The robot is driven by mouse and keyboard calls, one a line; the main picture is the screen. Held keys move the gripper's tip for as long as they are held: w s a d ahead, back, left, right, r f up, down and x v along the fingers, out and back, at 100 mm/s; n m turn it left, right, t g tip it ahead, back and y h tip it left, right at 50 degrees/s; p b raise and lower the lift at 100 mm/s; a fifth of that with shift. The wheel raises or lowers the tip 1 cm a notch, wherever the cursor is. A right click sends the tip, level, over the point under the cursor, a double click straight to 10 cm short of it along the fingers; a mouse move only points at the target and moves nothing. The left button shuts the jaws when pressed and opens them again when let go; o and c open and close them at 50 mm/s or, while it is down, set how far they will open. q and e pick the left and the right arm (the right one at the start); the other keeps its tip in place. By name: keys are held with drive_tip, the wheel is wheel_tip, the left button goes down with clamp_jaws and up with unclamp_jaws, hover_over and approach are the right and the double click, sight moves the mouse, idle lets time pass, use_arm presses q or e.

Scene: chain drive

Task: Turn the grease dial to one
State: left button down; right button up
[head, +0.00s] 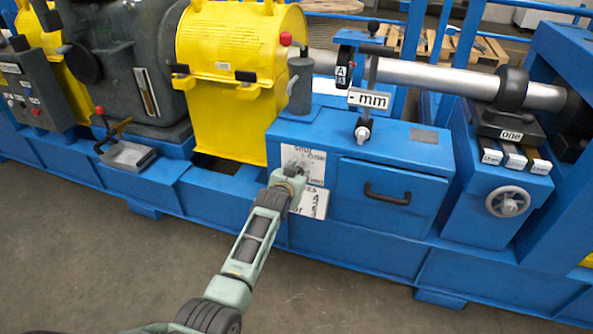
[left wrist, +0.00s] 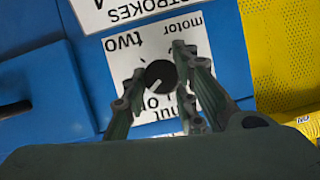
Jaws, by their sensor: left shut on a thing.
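The grease dial (left wrist: 160,76) is a small round black knob with a pale pointer mark, on a white label plate (left wrist: 120,62) on the blue cabinet. In the left wrist view the lettering on this plate is upside down; "two" and "motor" can be read, and other words are partly covered. The pointer mark slants toward the lower left in that view. My left gripper (left wrist: 161,70) has its fingers on either side of the knob and is shut on it. In the head view my left gripper (head: 296,168) is at the cabinet front and hides the knob. My right gripper is not in view.
A blue drawer with a black handle (head: 387,195) is right of the dial. A yellow guard (head: 235,70) stands to the left. A second plate reading "STROKES" (left wrist: 160,12) is beside the dial plate. Floor in front is clear.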

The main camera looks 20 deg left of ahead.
use_arm(q)
drive_tip(key=shift+d+f+m+y+b, duration=0.2)
drive_tip(key=shift+d+m+y+b, duration=0.3)
drive_tip(key=shift+m, duration=0.7)
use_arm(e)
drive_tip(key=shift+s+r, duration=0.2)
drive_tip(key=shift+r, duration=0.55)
use_arm(q)
drive_tip(key=c, duration=1.5)
unclamp_jaws()
drive_tip(key=shift+d, duration=0.1)
drive_tip(key=shift+y, duration=0.3)
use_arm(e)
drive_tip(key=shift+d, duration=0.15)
use_arm(q)
drive_tip(key=shift+a, duration=0.25)
drive_tip(key=shift+r, duration=0.1)
